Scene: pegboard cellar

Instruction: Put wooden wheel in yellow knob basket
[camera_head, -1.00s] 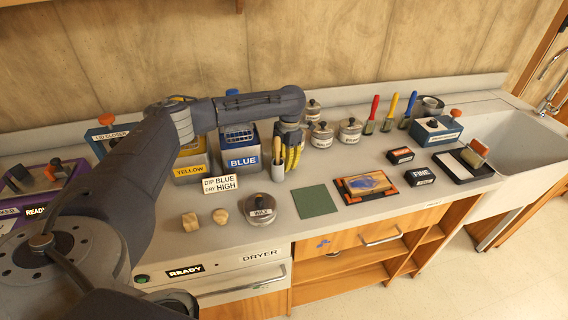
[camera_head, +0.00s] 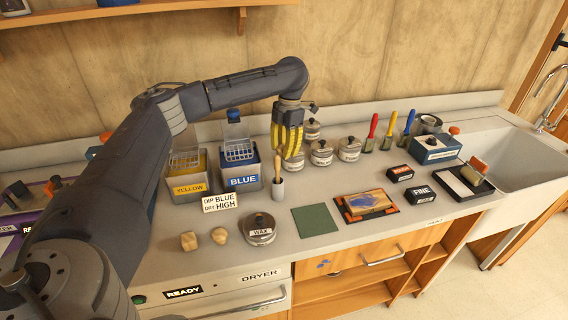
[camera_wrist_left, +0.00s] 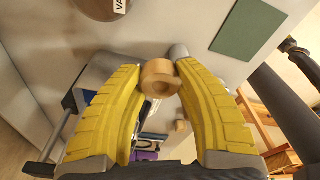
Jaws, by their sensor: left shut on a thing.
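My left gripper (camera_head: 287,156) hangs above the counter, near the brush cup. In the left wrist view its yellow fingers (camera_wrist_left: 163,90) are shut on the wooden wheel (camera_wrist_left: 160,78), a pale round piece with a recess in its face. The wheel is not seen in the head view. My right gripper is not in view.
A cup (camera_head: 278,187) with a wooden-handled tool stands just below the gripper. Jars (camera_head: 321,153) stand right of it. A WAX tin (camera_head: 260,229), two wooden pieces (camera_head: 205,238) and a DIP BLUE, DRY HIGH sign (camera_head: 221,202) are in front. The green mat (camera_head: 315,220) is bare.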

